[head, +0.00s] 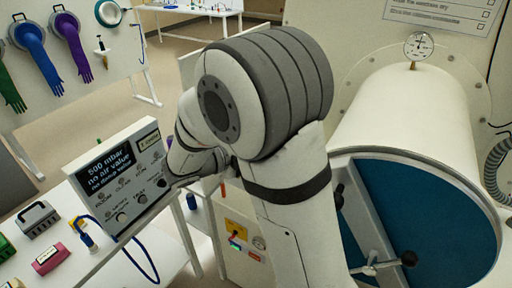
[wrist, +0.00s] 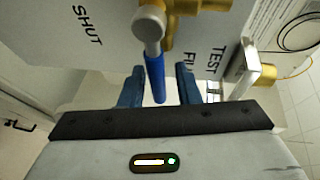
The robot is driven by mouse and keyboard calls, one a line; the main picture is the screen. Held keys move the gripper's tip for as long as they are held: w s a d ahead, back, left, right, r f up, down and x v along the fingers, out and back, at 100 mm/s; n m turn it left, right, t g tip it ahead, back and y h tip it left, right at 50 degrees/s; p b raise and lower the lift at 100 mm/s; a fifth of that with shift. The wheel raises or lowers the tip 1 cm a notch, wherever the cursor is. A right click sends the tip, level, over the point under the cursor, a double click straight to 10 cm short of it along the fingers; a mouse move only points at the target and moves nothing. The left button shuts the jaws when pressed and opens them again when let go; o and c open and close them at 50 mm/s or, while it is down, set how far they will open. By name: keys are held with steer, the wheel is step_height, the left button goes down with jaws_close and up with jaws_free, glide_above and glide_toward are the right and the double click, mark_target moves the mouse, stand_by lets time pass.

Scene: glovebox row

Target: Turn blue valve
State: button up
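The blue valve handle (wrist: 155,75) is a thin blue lever hanging from a grey pivot on a brass valve body (wrist: 190,8). It shows in the wrist view, in front of a plate marked SHUT (wrist: 87,27), TEST (wrist: 218,52) and a partly hidden word starting "FI". My gripper (wrist: 161,88) has two blue fingers, one on each side of the lever. The fingers are apart, with a visible gap to the lever on both sides. The lever's lower end lies between them. In the head view my arm hides the valve and my gripper.
A brass fitting (wrist: 290,72) with a metal bracket sticks out right of the lever. A large white cylinder with a blue door (head: 425,215) stands right of my arm. Loose items lie on the left table.

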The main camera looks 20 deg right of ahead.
steer(key=shift+o, duration=0.4)
steer(key=shift+a, duration=0.15)
steer(key=shift+a, duration=0.1)
steer(key=b+v, duration=0.1)
steer(key=v, duration=0.6)
steer(key=shift+s+a+b, duration=0.25)
steer(key=shift+a+b, duration=0.05)
steer(key=shift+b, duration=0.05)
